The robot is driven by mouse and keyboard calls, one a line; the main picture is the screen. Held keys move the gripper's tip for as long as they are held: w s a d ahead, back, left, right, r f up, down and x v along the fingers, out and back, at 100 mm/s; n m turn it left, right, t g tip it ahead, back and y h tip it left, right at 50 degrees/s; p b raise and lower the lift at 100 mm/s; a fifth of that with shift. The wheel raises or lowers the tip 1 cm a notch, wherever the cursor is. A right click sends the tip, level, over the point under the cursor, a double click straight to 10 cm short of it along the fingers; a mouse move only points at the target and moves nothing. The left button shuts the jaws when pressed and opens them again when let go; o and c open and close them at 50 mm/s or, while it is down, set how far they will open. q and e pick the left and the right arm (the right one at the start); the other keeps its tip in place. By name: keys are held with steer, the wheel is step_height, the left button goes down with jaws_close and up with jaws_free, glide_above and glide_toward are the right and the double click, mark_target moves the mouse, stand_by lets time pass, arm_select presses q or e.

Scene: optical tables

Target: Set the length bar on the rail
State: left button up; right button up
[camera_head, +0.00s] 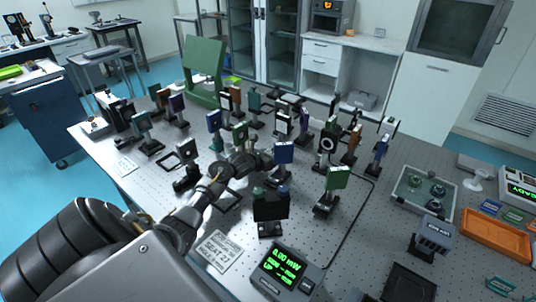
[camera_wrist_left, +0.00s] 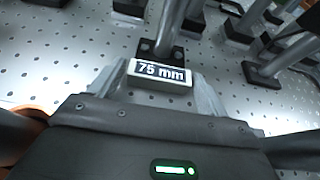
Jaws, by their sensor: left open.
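The length bar (camera_wrist_left: 160,74), a pale block with a dark label reading "75 mm", shows in the left wrist view. It lies between the two pale fingers of my left gripper (camera_wrist_left: 161,84), which is open. I cannot tell whether either finger touches it. A post on a dark base stands just beyond the bar. In the head view my left gripper (camera_head: 256,162) is among the optical mounts near the middle of the table, and the bar is hidden or too small to make out there. I cannot pick out the rail with certainty. My right gripper is not in view.
Many post-mounted optics, such as a blue one (camera_head: 284,152) and a green one (camera_head: 338,178), crowd the perforated table (camera_head: 330,245). A power meter (camera_head: 285,270) stands at the front. A grey tray (camera_head: 412,203) and an orange tray (camera_head: 497,240) are at the right.

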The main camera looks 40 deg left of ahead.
arm_select(q)
steer(key=shift+s+r, duration=0.2)
steer(key=shift+s, duration=0.1)
steer(key=b+v, duration=0.1)
steer(key=v, duration=0.9)
steer(key=shift+s, duration=0.2)
steer(key=shift+s+r, duration=0.25)
steer(key=shift+s, duration=0.25)
steer(key=shift+w+d, duration=0.1)
steer(key=shift+d, duration=0.05)
